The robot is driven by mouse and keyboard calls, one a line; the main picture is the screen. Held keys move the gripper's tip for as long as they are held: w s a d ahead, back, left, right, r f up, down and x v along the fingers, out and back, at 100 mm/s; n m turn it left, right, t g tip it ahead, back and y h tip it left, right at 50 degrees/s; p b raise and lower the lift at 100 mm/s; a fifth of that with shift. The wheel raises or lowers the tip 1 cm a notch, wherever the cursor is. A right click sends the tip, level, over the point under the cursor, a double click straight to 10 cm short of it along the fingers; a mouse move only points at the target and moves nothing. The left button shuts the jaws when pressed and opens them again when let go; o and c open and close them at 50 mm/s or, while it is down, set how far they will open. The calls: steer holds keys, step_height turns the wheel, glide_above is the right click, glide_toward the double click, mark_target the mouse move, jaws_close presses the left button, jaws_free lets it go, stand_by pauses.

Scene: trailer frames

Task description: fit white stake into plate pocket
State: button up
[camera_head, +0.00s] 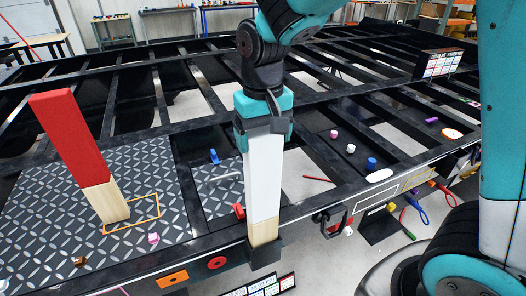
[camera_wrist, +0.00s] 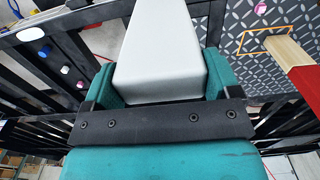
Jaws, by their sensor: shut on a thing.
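The white stake (camera_head: 264,180) is a tall white post with a bare wood lower end. My gripper (camera_head: 264,133) is shut on its upper part and holds it about upright. In the wrist view the white stake (camera_wrist: 160,55) lies between the teal fingers of my gripper (camera_wrist: 158,82). The black plate pocket (camera_head: 264,256) is on the trailer's side rail, directly below the stake. The wood end meets the pocket's top edge in the picture; its lowest tip is hidden, and I cannot tell how deep it sits. The wrist view hides the pocket.
A red-topped wood stake (camera_head: 72,135) leans in the picture on the left tread plate (camera_head: 35,205), near an orange outline (camera_head: 143,222). A red block (camera_head: 239,211) is just left of the white stake. Small coloured pieces, such as a blue one (camera_head: 372,163), lie to the right.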

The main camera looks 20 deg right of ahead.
mark_target(263, 157)
steer(key=shift+f+p, duration=0.4)
steer(key=shift+f, duration=2.1)
steer(key=o, duration=1.5)
steer(key=shift+f, duration=0.15)
step_height(263, 157, up, 12)
steer(key=shift+f+b, duration=0.25)
steer(key=shift+b, duration=0.7)
steer(key=shift+s+r, duration=0.2)
steer(key=shift+r, duration=0.05)
steer(key=s+a+f+n+y, duration=0.2)
steer(key=s+n, duration=0.2)
steer(key=s, duration=0.5)
steer(key=s+a+f+n+y, duration=0.1)
steer(key=s+a+n+y, duration=0.15)
steer(key=s, duration=0.65)
steer(key=shift+n, duration=0.25)
steer(key=shift+f+b, duration=2.3)
